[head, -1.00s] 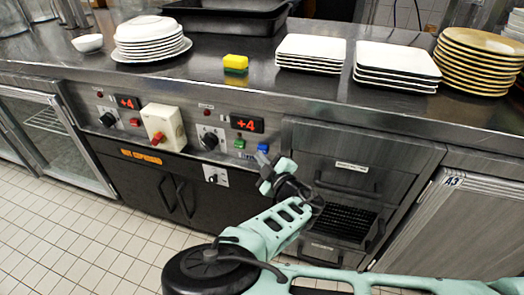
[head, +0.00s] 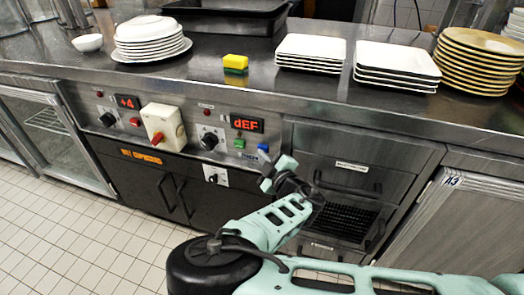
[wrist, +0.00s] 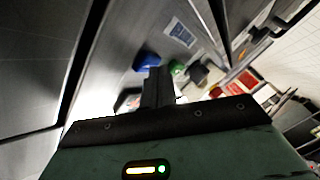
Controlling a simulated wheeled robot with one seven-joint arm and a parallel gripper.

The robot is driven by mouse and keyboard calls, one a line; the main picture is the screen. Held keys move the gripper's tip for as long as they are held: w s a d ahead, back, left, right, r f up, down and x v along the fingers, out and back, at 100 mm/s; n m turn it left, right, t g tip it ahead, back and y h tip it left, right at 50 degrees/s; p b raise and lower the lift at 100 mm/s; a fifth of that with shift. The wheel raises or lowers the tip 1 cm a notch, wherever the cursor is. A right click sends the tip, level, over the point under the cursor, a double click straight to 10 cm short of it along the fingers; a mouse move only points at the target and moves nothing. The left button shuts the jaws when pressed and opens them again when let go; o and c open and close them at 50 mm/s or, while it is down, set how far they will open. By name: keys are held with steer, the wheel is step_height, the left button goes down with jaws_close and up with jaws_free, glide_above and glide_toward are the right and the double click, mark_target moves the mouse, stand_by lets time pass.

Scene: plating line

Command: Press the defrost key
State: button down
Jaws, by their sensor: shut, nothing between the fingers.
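The right-hand control panel has a red-lit display (head: 246,124) that reads "dEF". Below it are a green key (head: 239,143) and a blue key (head: 262,148). No lettering naming either key is readable. My gripper (head: 267,172) is shut and empty, just below and in front of the blue key in the head view. In the wrist view the shut fingers (wrist: 158,86) point toward the panel, with the blue key (wrist: 146,60) and green key (wrist: 178,68) beyond their tips. I cannot tell whether the fingertips touch a key.
A left display (head: 126,102) reads "+4". A cream switch box (head: 163,126) with a red handle and black knobs (head: 210,140) sit on the panel. Drawers (head: 350,168) are to the right. Plates and a yellow-green sponge (head: 235,63) stand on the counter above.

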stand_by(0.6)
steer(key=shift+s+a, duration=0.25)
steer(key=shift+s, duration=0.55)
steer(key=shift+s, duration=0.15)
steer(key=s, duration=0.1)
steer(key=s+a, duration=0.1)
steer(key=s, duration=0.2)
steer(key=shift+s+a+p, duration=0.2)
steer(key=shift+a+p, duration=0.1)
steer(key=shift+a, duration=0.05)
stand_by(0.4)
